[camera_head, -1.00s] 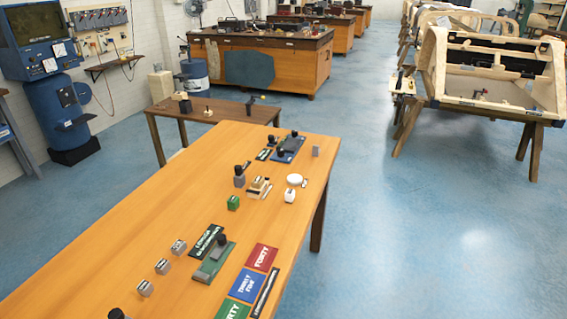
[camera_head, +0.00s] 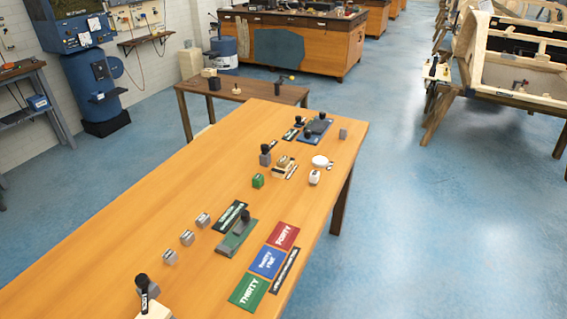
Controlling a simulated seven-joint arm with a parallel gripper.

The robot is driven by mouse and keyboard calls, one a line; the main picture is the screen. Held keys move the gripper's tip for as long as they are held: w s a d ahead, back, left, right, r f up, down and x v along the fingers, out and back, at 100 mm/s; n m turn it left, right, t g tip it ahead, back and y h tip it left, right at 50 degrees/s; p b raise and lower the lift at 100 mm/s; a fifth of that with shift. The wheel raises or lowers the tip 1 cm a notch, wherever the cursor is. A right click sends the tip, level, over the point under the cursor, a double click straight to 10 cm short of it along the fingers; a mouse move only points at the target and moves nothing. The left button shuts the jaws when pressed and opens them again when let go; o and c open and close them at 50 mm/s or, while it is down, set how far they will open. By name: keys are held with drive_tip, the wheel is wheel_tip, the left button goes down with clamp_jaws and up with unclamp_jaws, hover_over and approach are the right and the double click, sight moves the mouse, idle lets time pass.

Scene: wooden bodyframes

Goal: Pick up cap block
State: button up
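I cannot tell which object is the cap block, as no readable label names it. Candidates stand on the long wooden table (camera_head: 130,235). A grey block with a black knob (camera_head: 265,155) stands toward the far end. A similar grey block with a black knob (camera_head: 142,282) stands at the near left. Three small grey labelled blocks (camera_head: 203,219) form a diagonal row nearer me. A green base with a black knob (camera_head: 237,238) lies right of them. My gripper is not in view.
Red, blue and green cards (camera_head: 248,292) lie at the right edge. A blue tray with black knobs (camera_head: 314,128), a white round item (camera_head: 320,161) and a white bottle (camera_head: 314,177) are farther back. A cream block (camera_head: 155,312) is cut off below. The table's left side is bare.

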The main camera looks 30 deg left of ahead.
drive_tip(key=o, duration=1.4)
